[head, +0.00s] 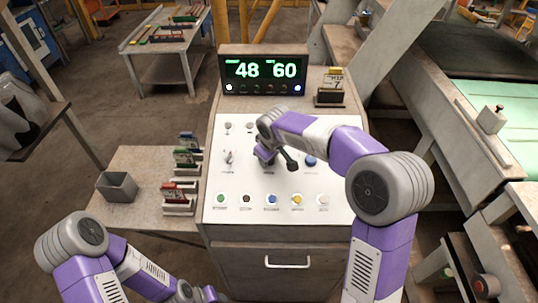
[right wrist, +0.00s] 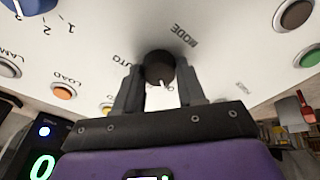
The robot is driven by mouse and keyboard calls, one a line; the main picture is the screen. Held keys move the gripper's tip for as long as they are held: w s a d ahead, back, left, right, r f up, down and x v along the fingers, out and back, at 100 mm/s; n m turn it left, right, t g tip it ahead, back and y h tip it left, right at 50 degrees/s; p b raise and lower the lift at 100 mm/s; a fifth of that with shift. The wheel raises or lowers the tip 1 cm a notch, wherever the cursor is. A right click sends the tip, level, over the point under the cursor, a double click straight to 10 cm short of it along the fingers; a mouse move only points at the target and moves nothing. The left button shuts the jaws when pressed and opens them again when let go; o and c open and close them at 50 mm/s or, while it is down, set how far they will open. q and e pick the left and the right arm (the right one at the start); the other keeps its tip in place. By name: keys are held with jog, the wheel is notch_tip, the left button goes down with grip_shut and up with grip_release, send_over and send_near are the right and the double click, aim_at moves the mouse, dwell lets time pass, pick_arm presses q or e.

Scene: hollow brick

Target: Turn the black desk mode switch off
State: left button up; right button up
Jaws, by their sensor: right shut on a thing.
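The black mode switch (right wrist: 159,67) is a round knob on the white panel, below the MODE lettering in the right wrist view. A small white mark shows on its lower edge; AUTO lettering is to its left. My right gripper (right wrist: 158,88) is shut on the knob, one finger on each side. In the head view my right gripper (head: 266,157) is at the middle of the panel (head: 240,190) and hides the switch. My left gripper (head: 203,294) is low at the bottom edge, away from the panel; its fingers are too unclear to read.
Several coloured buttons line the panel's lower part, with a blue knob (head: 309,160) to the right. A display (head: 262,73) reading 48 and 60 stands behind. A grey bin (head: 117,187) and card holders (head: 180,198) sit on the left side table.

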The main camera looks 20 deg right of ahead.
jog(key=o, duration=1)
jog(key=v, duration=0.7)
jog(key=shift+s+r, duration=0.15)
jog(key=shift+r, duration=0.2)
